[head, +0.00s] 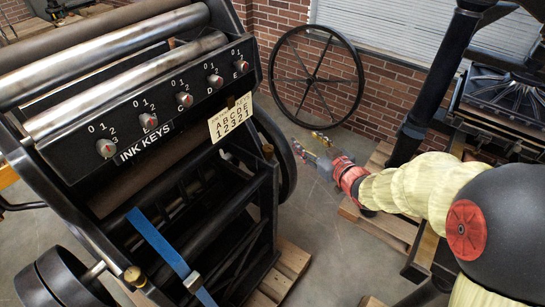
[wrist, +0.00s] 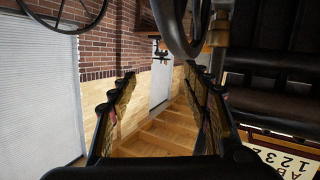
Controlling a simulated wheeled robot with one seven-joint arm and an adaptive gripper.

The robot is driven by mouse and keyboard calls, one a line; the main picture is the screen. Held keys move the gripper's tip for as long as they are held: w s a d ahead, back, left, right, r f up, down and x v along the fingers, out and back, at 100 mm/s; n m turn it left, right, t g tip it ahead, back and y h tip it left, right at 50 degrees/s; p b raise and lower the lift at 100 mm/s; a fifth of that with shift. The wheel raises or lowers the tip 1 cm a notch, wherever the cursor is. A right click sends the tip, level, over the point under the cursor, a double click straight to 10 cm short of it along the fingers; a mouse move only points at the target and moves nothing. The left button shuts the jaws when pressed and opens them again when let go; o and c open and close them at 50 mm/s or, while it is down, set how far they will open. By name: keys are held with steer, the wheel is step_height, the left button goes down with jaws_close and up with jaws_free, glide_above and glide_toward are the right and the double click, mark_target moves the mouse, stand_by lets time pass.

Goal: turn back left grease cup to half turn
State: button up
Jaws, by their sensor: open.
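The press with the ink keys (head: 150,110) fills the left of the head view. A small brass cup (head: 268,150) sits on its far side frame, and another brass cup (head: 133,275) sits at the near side; I cannot tell for certain which one is called back left. My gripper (head: 308,148) is in the open space to the right of the far cup, apart from it. In the wrist view, the two fingers of my gripper (wrist: 159,78) are spread with nothing between them. A small brass-coloured part (wrist: 217,37) shows beyond the right finger.
A dark spoked wheel (head: 316,77) leans on the brick wall (head: 385,95) behind my gripper. A second dark press (head: 500,100) stands at the right, beside my arm. A letter and number card (head: 231,118) hangs on the ink-key press. Wooden pallets (head: 290,262) lie under the machines.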

mark_target(272, 151)
steer(key=s+a+f+n+y+b, duration=0.2)
steer(key=s+a+f+y, duration=0.1)
steer(key=a+f+y, duration=0.3)
steer(key=shift+g, duration=0.4)
steer(key=b+x, duration=0.1)
steer(key=x, duration=0.6)
steer(key=shift+w+a+f, duration=0.1)
steer(key=shift+w+a, duration=0.1)
steer(key=shift+a, duration=0.1)
steer(key=shift+c, duration=0.7)
steer(key=c, duration=1.1)
steer(key=shift+o, duration=0.2)
steer(key=shift+h, duration=0.3)
